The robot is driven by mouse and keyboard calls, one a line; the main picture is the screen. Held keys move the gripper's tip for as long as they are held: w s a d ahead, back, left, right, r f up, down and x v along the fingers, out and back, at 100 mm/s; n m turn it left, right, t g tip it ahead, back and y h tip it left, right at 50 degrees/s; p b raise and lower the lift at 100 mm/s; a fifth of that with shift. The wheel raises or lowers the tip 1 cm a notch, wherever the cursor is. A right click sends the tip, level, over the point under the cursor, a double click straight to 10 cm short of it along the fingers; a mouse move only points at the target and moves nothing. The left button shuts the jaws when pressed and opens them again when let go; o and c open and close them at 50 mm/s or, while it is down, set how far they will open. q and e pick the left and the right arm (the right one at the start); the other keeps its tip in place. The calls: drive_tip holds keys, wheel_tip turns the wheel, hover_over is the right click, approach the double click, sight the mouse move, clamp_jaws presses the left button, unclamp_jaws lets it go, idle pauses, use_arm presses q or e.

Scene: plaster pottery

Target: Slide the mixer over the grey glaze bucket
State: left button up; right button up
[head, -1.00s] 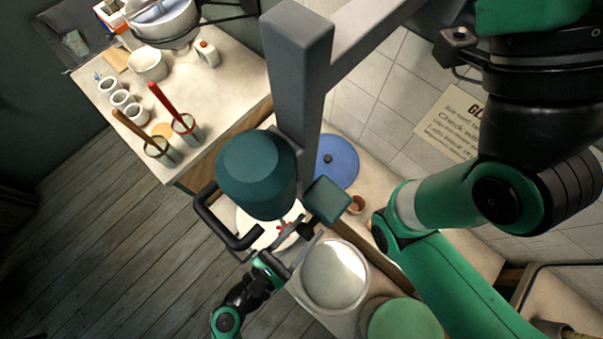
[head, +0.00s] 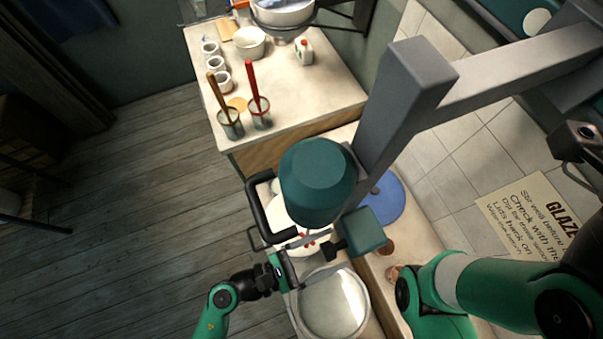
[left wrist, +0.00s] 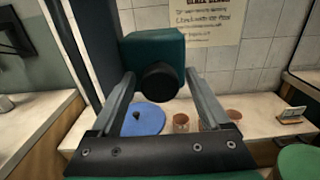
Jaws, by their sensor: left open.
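The mixer has a teal motor (head: 318,178), a black bent handle (head: 262,215) and a smaller teal block (head: 361,232) beside its grey post. In the left wrist view the block (left wrist: 153,48) carries a black round knob (left wrist: 160,82). My left gripper (head: 322,252) is open, its fingers on either side of the knob with gaps showing. The motor hangs over a white bucket with red marks (head: 312,243), which it partly hides. The grey glaze bucket (head: 333,305) stands just nearer, not under the motor. My right gripper is out of view.
A blue round lid (head: 385,198) and small brown pots (head: 387,246) lie right of the post. A green round top (left wrist: 298,162) shows in the left wrist view. A side table (head: 290,95) holds jars and brushes. My right arm crosses the lower right.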

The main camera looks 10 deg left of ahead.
use_arm(q)
drive_tip(key=shift+a, duration=0.1)
drive_tip(key=b+v, duration=0.1)
drive_tip(key=v, duration=1)
drive_tip(key=shift+s+a, duration=0.15)
drive_tip(key=shift+a, duration=0.05)
